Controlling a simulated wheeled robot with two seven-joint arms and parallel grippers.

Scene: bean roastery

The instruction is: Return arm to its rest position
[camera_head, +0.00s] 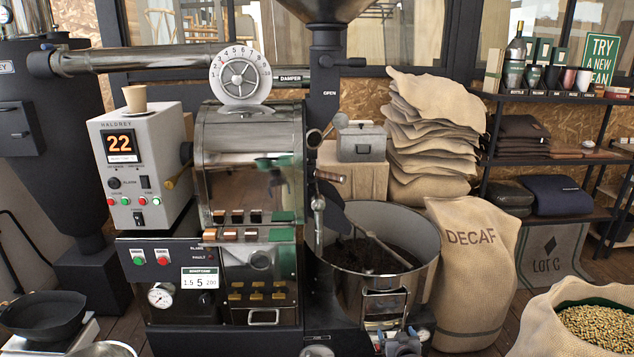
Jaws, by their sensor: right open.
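My right gripper (403,345) shows only in part at the bottom edge of the head view, in front of the roaster's round cooling bin (425,285). It is open, and I see nothing held in it. The rest of its arm is below the picture. My left gripper is not in view.
The roaster (250,160) with its control box (140,165) fills the middle. A DECAF sack (470,270) stands right of the bin. An open sack of beans (550,310) is at the lower right. A dark pan (45,315) sits on a scale at the lower left.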

